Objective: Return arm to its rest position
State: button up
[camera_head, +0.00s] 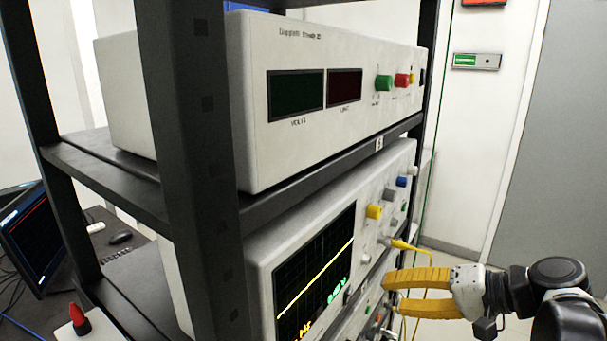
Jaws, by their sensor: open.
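My gripper (388,291) is at the lower right, with two yellow fingers spread apart and nothing between them. Its fingers point left, toward the front of the lower instrument (262,262). That instrument has a dark screen with a yellow trace, coloured knobs and a yellow cable (408,246) plugged in at its right side. The fingertips overlap the lower right of the instrument's front in the picture; I cannot tell whether they touch it. My arm reaches in from the right edge.
A black rack (190,130) holds the instruments, with a white power supply (240,90) above. A monitor (40,235), a mouse (121,238) and a red-topped object (80,320) are at the left. A wall and grey door (560,150) stand behind at the right.

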jog(key=s+f+n+h, duration=0.4)
jog(key=s+f+h, duration=0.2)
jog(key=s+h, duration=0.4)
jog(key=shift+s+n, duration=0.3)
jog(key=shift+s, duration=0.35)
dwell(1.0)
